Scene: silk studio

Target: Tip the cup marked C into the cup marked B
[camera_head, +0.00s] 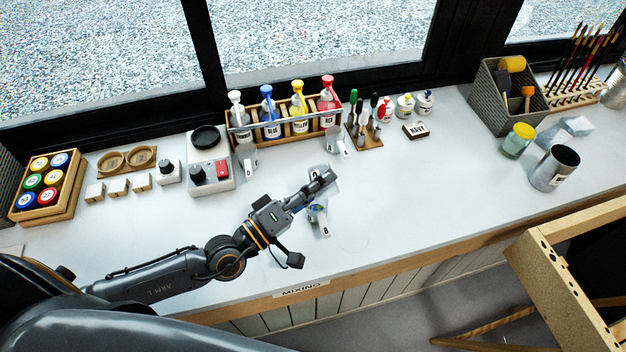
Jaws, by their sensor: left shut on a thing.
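My left gripper (325,178) is over the white table, shut on a clear cup (332,190) that looks tilted. Its mark is hidden, so I cannot read whether it is C. The cup marked B (323,228) is just below it in the picture, with a white tag reading B and some blue and yellow inside. The held cup overlaps the top of cup B in the picture; I cannot tell whether they touch. My right gripper is not in view.
Clear cups (335,144) and (248,156) stand before the wooden bottle rack (290,137). A hotplate-like device (209,165) is at left. A metal cup (553,170) and a jar (518,141) stand at right. The table right of cup B is clear.

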